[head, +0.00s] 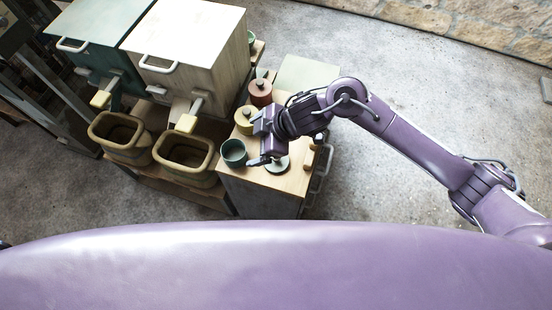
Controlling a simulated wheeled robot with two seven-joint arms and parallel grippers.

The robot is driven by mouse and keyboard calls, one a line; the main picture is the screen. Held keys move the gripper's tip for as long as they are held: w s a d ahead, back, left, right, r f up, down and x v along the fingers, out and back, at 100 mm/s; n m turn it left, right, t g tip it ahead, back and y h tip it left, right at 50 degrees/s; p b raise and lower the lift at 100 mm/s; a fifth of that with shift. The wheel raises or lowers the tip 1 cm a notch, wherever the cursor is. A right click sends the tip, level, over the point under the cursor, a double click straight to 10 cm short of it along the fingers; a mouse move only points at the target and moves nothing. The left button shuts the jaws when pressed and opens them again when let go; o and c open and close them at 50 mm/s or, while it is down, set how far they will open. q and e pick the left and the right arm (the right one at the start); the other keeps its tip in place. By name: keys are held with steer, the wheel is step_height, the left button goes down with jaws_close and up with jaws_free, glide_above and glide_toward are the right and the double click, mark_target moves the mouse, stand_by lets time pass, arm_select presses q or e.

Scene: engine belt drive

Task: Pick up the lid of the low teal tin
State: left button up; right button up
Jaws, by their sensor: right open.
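The low teal tin (234,153) stands at the left edge of a small wooden-topped cabinet. It looks open at the top. A pale greenish disc with a small knob, which looks like its lid (277,167), lies on the cabinet top to the right of the tin, partly covered by my gripper. My right gripper (258,144) is open and reaches in from the right, over the cabinet top between the teal tin and the yellow tin. One finger is close to the disc; I cannot tell whether they touch. My left gripper is not in view.
A yellow lidded tin (244,127) and a red lidded tin (260,98) stand behind on the cabinet top (287,187). Two bins, teal (86,40) and cream (195,35), stand left, with two olive tubs (184,175) below them. Open floor lies right.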

steer(key=d+h, duration=0.1)
steer(key=d, duration=0.1)
steer(key=d+f+g, duration=0.1)
steer(key=d, duration=0.2)
steer(key=d+f+g+h, duration=0.1)
steer(key=d, duration=0.1)
steer(key=shift+d+n+h, duration=0.3)
steer(key=shift+d+n, duration=0.1)
steer(key=shift+s+f, duration=0.1)
steer(key=shift+f, duration=0.2)
steer(key=x, duration=0.7)
steer(key=shift+a, duration=0.2)
steer(key=shift+r, duration=0.1)
steer(key=c, duration=1.1)
